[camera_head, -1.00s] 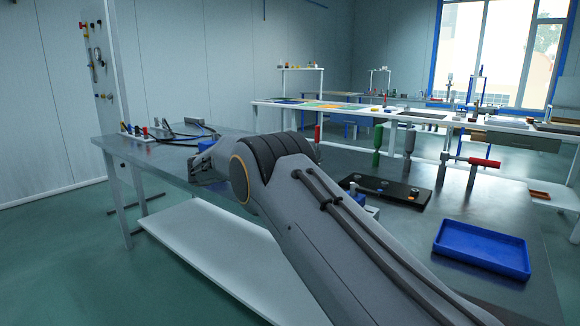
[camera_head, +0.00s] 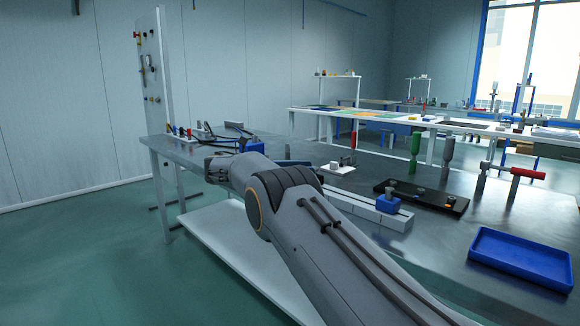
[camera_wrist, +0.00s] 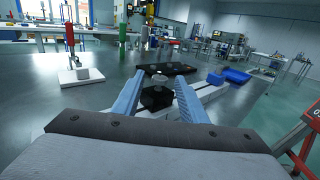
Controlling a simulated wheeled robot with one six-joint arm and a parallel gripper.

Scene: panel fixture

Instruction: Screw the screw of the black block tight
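The black block (camera_wrist: 155,98) shows in the wrist view, low between my fingers, on a pale bar. A grey, round-topped piece (camera_wrist: 159,78) stands above it and looks like its screw, though it is small and blurred. My gripper (camera_wrist: 158,73) is open, with one blue finger to the left of the block and one to the right. Both fingers look apart from the screw, and nothing is held. In the head view my arm hides the black block and most of my gripper.
A blue block (camera_head: 388,204) sits on the white bar (camera_head: 397,221). Behind it lies a black board (camera_head: 452,204) with knobs. A blue tray (camera_head: 520,258) is at the right.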

